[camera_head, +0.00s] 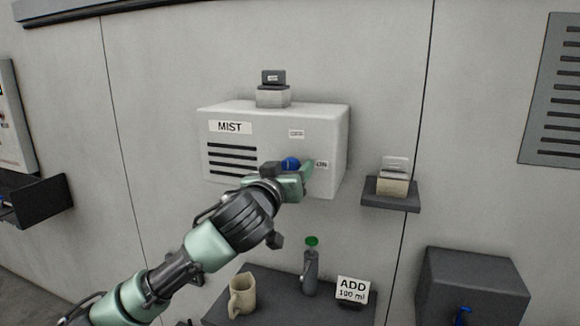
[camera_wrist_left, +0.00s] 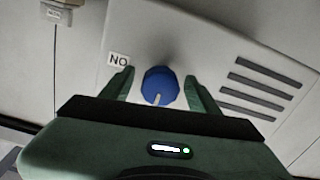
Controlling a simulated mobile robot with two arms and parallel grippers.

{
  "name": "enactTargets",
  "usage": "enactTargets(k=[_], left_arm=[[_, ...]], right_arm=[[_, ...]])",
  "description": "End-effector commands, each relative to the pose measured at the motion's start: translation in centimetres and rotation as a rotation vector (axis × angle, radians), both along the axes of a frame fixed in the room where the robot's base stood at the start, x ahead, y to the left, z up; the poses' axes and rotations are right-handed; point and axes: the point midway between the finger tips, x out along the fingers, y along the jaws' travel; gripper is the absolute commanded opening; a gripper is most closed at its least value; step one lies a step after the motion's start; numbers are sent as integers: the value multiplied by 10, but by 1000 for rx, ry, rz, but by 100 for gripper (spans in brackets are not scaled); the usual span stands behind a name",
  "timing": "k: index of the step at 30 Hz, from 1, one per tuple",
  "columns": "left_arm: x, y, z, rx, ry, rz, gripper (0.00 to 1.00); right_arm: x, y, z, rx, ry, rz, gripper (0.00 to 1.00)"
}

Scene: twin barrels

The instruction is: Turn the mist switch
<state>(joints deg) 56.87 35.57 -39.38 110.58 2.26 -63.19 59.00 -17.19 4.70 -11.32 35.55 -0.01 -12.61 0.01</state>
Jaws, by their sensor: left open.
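The white MIST box (camera_head: 322,130) is on the wall, with dark vent slots on its front. Its blue round switch knob (camera_head: 291,163) is partly hidden behind my left gripper (camera_head: 300,178) in the head view. In the left wrist view, the knob (camera_wrist_left: 160,86) has a pale pointer mark toward its lower edge. The left gripper's green fingers (camera_wrist_left: 162,90) are open, one on each side of the knob, with a visible gap to each. An ON label (camera_head: 322,164) sits beside the knob; it appears upside down in the wrist view (camera_wrist_left: 118,60). My right gripper is not in view.
A small block with a dark sign (camera_head: 273,85) stands on the box. A small shelf (camera_head: 391,200) is to its right. Below, a dark table (camera_head: 262,300) holds a beige jug (camera_head: 242,295), a grey bottle (camera_head: 310,272) and an ADD 100 ml sign (camera_head: 356,290).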

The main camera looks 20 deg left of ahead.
Motion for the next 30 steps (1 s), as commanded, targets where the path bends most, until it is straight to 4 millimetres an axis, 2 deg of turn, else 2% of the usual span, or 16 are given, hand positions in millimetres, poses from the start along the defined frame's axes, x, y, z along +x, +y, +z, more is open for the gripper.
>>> enactTargets(k=[4,5,11,12,22,30], left_arm=[[0,0,0,0,0,0,61],[0,0,0,0,0,-1,58],[0,0,0,0,0,0,2],[0,0,0,0,0,0,0],[0,0,0,53,-1,0,0],[0,1,1,233,-7,1,0]], right_arm=[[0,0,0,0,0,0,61],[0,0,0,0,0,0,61],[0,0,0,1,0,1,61],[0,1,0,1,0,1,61],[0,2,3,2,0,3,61],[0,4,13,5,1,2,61]])
